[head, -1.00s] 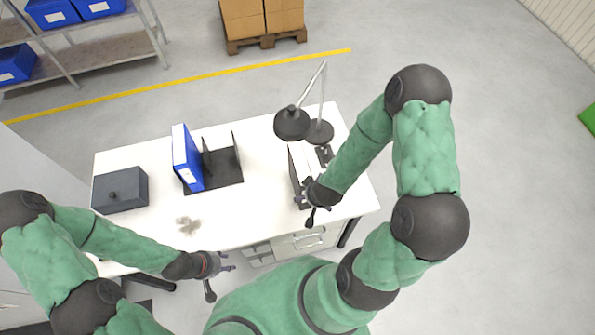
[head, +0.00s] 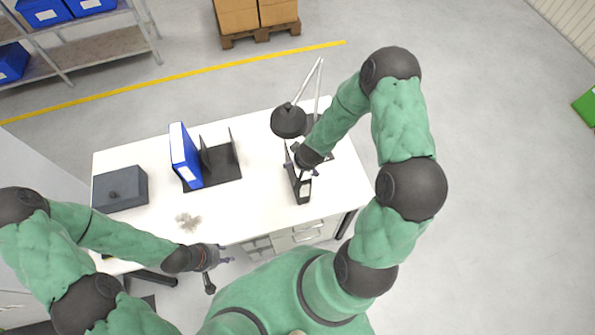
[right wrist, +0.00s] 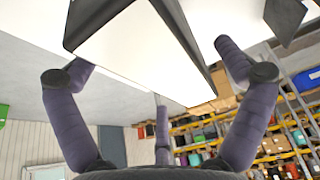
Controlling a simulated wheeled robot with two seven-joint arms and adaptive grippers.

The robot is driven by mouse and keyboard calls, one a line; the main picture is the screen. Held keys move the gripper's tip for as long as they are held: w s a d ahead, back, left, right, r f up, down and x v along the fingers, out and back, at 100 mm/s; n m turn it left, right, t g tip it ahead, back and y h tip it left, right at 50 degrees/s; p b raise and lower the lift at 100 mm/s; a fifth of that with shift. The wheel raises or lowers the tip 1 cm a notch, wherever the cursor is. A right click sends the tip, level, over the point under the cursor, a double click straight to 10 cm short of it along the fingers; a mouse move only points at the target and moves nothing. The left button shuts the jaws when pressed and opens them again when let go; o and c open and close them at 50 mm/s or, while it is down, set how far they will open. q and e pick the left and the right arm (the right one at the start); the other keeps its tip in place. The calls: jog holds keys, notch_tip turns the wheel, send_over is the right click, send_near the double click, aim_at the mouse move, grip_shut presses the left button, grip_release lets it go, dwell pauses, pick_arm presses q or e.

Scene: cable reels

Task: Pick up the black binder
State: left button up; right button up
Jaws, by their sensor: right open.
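The black binder (head: 303,190) stands upright near the right end of the white table, with a white label on its spine. It also fills the upper middle of the right wrist view (right wrist: 180,35), with black covers and a white inside. My right gripper (head: 303,168) is over the binder and partly hides it in the head view. Its purple fingers (right wrist: 152,65) are spread open around the binder, with gaps to the side fingers; I cannot tell whether any finger touches it. My left gripper (head: 219,275) is open and empty at the table's front edge.
A blue binder (head: 186,158) stands by a black bookend (head: 222,165) on the white table (head: 255,205). A dark box (head: 119,190) is at the left. A black desk lamp (head: 288,121) stands just behind the black binder.

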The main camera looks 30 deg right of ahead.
jog(key=shift+w+d+f, duration=0.2)
jog(key=shift+w+f, duration=0.55)
jog(key=shift+w+d+f, duration=0.15)
jog(key=shift+w+f, duration=0.55)
jog(key=shift+w, duration=0.05)
jog(key=shift+f, duration=0.2)
jog(key=c, duration=1.8)
